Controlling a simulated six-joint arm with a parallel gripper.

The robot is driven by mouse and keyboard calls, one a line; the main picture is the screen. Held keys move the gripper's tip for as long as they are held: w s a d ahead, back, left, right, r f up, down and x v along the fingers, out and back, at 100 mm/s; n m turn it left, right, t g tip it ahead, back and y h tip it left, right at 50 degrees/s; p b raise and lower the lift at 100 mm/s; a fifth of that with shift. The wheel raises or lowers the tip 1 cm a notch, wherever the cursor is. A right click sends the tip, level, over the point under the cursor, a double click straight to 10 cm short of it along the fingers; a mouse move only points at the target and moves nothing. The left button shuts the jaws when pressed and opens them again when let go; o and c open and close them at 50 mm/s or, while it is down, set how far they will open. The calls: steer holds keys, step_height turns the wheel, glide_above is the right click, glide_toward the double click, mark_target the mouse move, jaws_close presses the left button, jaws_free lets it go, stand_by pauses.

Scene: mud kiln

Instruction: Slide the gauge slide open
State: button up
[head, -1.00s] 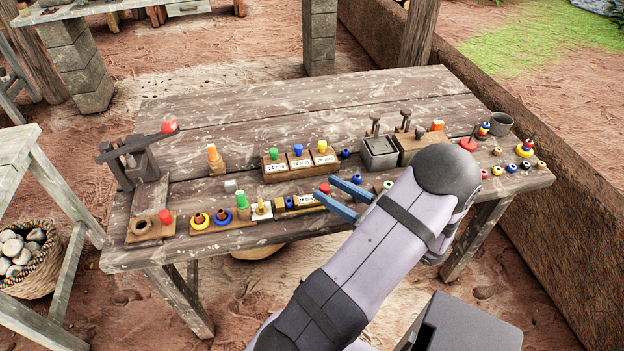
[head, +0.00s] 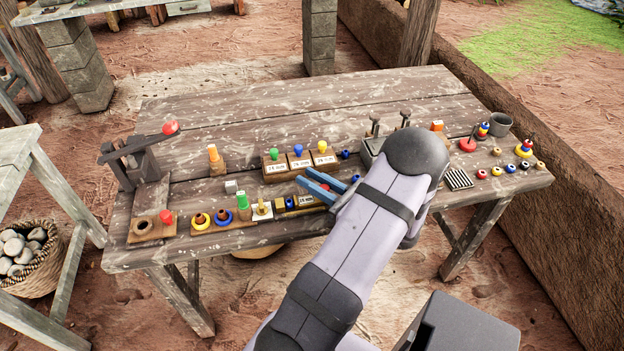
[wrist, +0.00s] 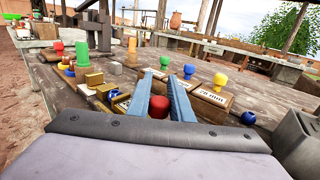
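The gauge slide appears to be the low wooden piece (head: 308,201) with a small label near the table's front edge. It also shows in the wrist view (wrist: 120,104), partly hidden by my left finger. A red knob (wrist: 159,106) shows between my fingers in the wrist view; I cannot tell whether they touch it. My gripper (head: 305,178) has blue fingers spread apart, pointing left over the piece in the head view. It also shows in the wrist view (wrist: 162,80). My gripper and arm hide the right part of the piece in the head view.
Labelled wooden boxes with green, blue and yellow knobs (head: 299,163) stand just behind. A yellow block (head: 289,203) and a green cylinder (head: 242,201) stand to the left. A grey box (wrist: 298,135) is close on the right. The table's back is mostly clear.

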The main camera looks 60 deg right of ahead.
jaws_close()
steer(key=shift+s+d, duration=1.1)
steer(key=shift+d, duration=0.05)
steer(key=o, duration=0.7)
jaws_free()
steer(key=shift+s, duration=0.15)
steer(key=shift+o, duration=0.2)
steer(key=shift+s+a+b, duration=0.2)
steer(key=shift+s+b, duration=0.1)
steer(key=shift+s, duration=1.5)
steer(key=shift+s+a+b, duration=0.2)
steer(key=shift+s+b, duration=0.05)
steer(key=shift+s, duration=1.5)
steer(key=shift+w, duration=0.1)
